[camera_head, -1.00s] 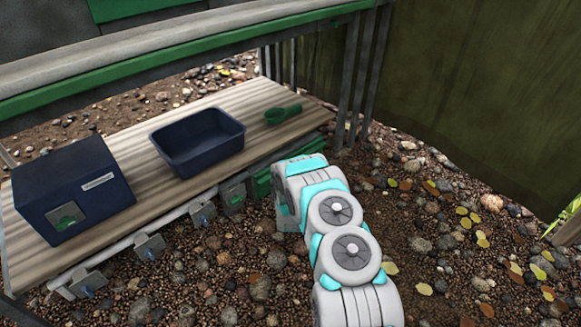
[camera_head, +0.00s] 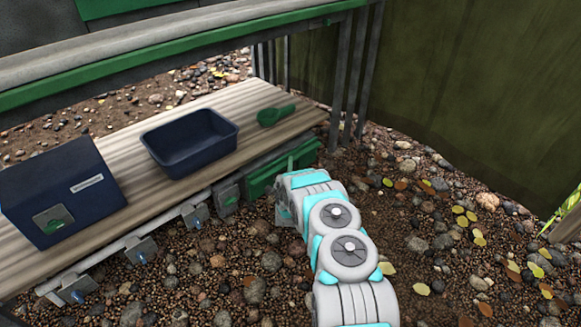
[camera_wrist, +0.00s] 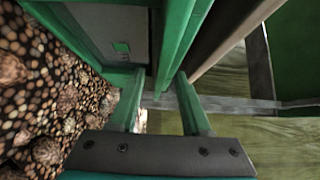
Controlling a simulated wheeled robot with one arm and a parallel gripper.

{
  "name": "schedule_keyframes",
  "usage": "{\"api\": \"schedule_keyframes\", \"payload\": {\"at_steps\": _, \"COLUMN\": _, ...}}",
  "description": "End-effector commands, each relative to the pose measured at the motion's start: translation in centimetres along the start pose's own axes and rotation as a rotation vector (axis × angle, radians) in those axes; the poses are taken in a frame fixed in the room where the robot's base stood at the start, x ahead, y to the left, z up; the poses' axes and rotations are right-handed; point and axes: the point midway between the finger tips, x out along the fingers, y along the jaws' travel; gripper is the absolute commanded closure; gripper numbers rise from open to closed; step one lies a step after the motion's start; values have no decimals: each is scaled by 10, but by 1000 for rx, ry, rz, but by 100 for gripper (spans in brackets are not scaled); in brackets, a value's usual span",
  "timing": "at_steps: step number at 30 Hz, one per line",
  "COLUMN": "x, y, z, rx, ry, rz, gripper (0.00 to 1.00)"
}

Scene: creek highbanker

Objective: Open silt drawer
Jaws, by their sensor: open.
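The silt drawer appears to be the long green front (camera_head: 262,181) under the right end of the wooden shelf. It looks closed in the head view, but my wrist covers part of it. In the wrist view, my gripper (camera_wrist: 159,84) is open, with its two green fingers apart. A long green edge (camera_wrist: 187,42) runs down toward the gap between the fingers. I cannot tell whether they touch it. In the head view, my wrist is beside the drawer front and hides the fingers' exact place.
The wooden shelf (camera_head: 105,220) holds a dark blue box (camera_head: 90,210), a blue tub (camera_head: 185,160) and a green scoop (camera_head: 276,117). Grey valve-like fittings (camera_head: 141,250) line its front. Metal posts (camera_head: 358,80) stand at the right end. Gravel ground (camera_head: 420,195) lies open to the right.

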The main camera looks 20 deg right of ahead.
Motion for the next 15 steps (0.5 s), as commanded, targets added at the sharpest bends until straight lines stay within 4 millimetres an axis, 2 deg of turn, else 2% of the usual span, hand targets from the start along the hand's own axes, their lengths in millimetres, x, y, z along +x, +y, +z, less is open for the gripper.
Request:
{"api": "schedule_keyframes", "payload": {"at_steps": 11, "x": 4, "y": 0, "z": 0, "rx": -1, "ry": 0, "rz": 0, "gripper": 52}}
{"api": "schedule_keyframes", "payload": {"at_steps": 15, "x": 4, "y": 0, "z": 0, "rx": -1, "ry": 0, "rz": 1, "gripper": 68}}
